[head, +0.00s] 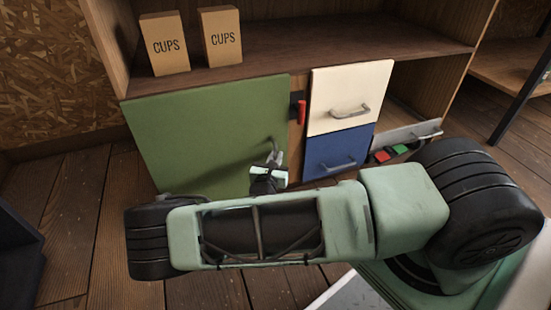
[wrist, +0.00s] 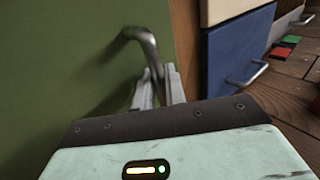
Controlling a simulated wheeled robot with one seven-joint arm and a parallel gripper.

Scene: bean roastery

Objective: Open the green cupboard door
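The green cupboard door (head: 200,130) fills the left of the low cabinet and looks flush with its front. Its bent metal handle (head: 274,150) is near the door's right side and shows large in the wrist view (wrist: 146,42). My gripper (head: 273,165) is at this handle. In the wrist view my two grey fingers (wrist: 158,88) sit on either side of the bar, close against it with little gap. The handle's lower end is hidden between and behind the fingers. My arm hides the door's lower edge in the head view.
A red catch (head: 301,110) on a dark plate is right of the door. Cream (head: 345,85) and blue (head: 325,148) drawers are shut. Two CUPS boxes (head: 165,45) stand on the shelf above. Wooden floor (head: 70,210) is clear at left.

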